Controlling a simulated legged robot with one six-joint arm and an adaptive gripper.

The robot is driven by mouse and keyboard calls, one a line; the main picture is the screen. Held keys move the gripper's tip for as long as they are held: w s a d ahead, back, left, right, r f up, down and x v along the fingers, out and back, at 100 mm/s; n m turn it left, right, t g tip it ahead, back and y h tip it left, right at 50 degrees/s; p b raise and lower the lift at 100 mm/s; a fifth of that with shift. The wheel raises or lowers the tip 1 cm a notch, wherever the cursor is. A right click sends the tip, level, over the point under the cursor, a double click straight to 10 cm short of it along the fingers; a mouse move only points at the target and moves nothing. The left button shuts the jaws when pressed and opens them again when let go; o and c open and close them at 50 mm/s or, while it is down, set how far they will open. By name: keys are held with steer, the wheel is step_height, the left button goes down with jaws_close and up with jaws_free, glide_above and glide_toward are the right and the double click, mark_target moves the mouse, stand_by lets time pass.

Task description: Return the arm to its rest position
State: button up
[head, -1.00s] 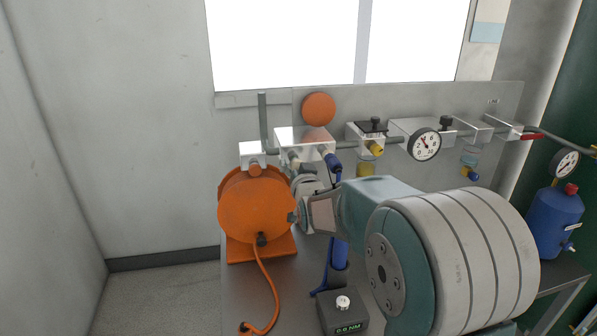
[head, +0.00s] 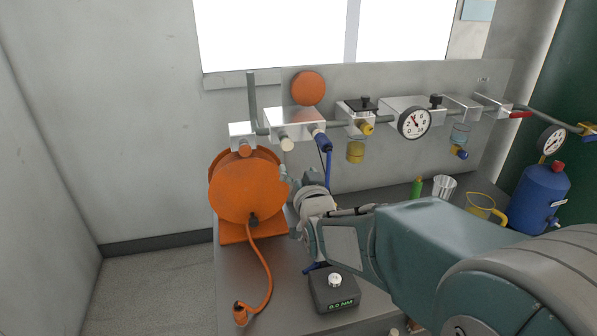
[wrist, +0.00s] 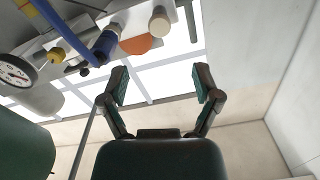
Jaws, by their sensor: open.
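My gripper (wrist: 164,88) is open and empty in the wrist view, its two fingers spread apart with the window and wall behind them. In the head view my arm reaches in from the lower right.
A torque box (head: 335,290) reading 0.0 NM sits on the bench below my wrist. A gauge (head: 414,123) and pipe fittings line the back panel.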

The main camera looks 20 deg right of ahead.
steer(key=s+f+n+g, duration=0.1)
steer(key=s+g, duration=0.5)
steer(key=s, duration=0.8)
steer(key=s+f+n+g, duration=0.2)
steer(key=s+f+g, duration=0.2)
steer(key=s, duration=1)
steer(key=shift+g, duration=1.2)
